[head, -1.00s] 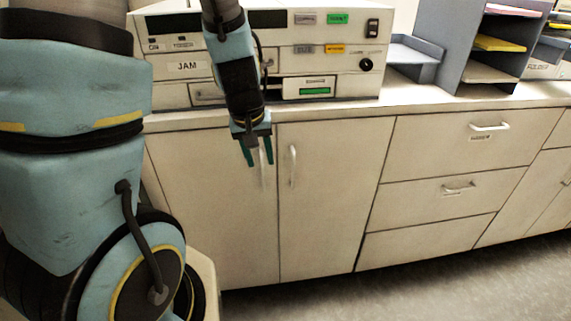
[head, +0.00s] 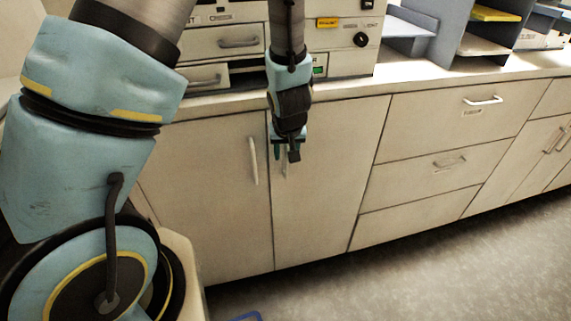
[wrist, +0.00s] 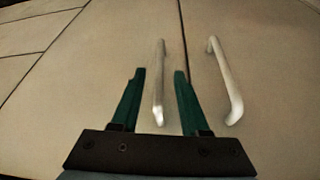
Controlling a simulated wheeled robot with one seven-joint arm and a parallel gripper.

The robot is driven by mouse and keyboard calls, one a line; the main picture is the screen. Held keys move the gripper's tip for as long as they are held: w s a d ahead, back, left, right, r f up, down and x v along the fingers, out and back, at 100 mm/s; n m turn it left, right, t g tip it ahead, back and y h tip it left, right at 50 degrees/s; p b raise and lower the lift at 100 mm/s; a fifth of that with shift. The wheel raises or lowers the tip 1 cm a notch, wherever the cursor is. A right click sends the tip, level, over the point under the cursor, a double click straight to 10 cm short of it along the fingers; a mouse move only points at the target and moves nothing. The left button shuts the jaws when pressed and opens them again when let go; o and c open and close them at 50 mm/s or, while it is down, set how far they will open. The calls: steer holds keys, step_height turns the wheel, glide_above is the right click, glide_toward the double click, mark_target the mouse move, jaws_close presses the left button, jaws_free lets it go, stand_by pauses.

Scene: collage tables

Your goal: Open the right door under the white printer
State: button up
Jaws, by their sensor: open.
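The right door (head: 322,190) under the printer (head: 225,45) looks shut, flush with its neighbour. Its pale vertical handle (head: 286,170) is mostly hidden behind my gripper (head: 287,153) in the head view. My gripper is open, pointing down at the handle near the door's upper left. In the wrist view, this handle (wrist: 159,85) appears between the two green fingers, with gaps on both sides; whether they surround it in depth I cannot tell. The left door's handle (wrist: 226,82) stands outside the fingers, on the right there.
The left door (head: 205,195) is shut, with its own handle (head: 253,160). Drawers (head: 435,170) stand to the right of the right door. The counter edge (head: 345,92) runs above the doors. A blue object (head: 247,316) lies on the floor at the bottom. Grey floor (head: 430,270) in front is clear.

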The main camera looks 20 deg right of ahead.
mark_target(286, 159)
steer(key=x, duration=0.5)
jaws_close()
stand_by(0.3)
stand_by(1.0)
